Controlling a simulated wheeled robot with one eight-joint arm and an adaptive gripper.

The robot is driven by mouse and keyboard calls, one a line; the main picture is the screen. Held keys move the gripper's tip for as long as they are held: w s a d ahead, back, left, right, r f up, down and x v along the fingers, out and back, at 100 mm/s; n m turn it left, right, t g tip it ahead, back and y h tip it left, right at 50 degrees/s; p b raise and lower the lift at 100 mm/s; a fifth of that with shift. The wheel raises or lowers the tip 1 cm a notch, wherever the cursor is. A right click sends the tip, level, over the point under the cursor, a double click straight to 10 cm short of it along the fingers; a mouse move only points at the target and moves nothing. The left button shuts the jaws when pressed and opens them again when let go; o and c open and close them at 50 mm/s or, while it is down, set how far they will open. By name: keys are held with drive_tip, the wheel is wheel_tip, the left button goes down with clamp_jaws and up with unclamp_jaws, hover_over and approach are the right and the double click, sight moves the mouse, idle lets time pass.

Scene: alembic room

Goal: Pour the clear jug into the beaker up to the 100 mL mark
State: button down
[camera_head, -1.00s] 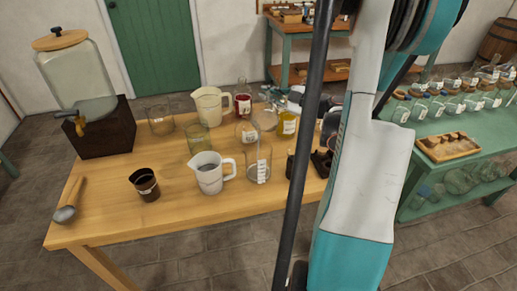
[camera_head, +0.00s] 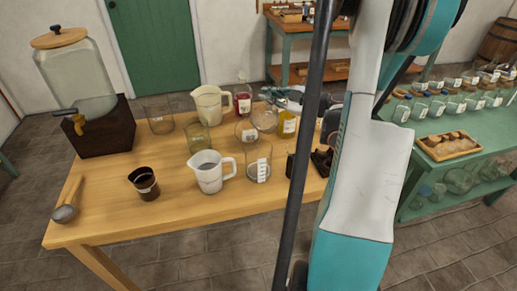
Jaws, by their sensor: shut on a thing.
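A clear glass beaker (camera_head: 259,172) with a white graduated scale stands upright near the front right of the wooden table. Its fill level is too small to read. My gripper (camera_head: 279,104) is over the back right of the table, partly hidden by my arm. It is shut on a clear glass vessel, which looks like the clear jug (camera_head: 264,118). The jug is behind the beaker and apart from it in the picture; its tilt and contents are hard to tell.
A white jug (camera_head: 209,176) with dark liquid stands left of the beaker. A cream jug (camera_head: 209,107), red bottle (camera_head: 243,103), yellow bottle (camera_head: 288,124), green glass (camera_head: 198,139) and dark cup (camera_head: 144,185) stand around.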

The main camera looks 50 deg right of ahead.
drive_tip(key=shift+w+d+f+m+g+y+b, duration=0.15)
drive_tip(key=shift+d+f+m+g+b, duration=0.2)
drive_tip(key=shift+f, duration=0.45)
drive_tip(key=shift+w+f+m+g+y+b, duration=0.15)
drive_tip(key=shift+f+m+b, duration=0.15)
drive_tip(key=shift+f+m, duration=0.35)
drive_tip(key=d+m, duration=0.1)
drive_tip(key=w+d+f+m+g+y, duration=0.2)
drive_tip(key=shift+d+f+m, duration=0.2)
drive_tip(key=shift+d+m, duration=0.2)
drive_tip(key=shift+r, duration=0.15)
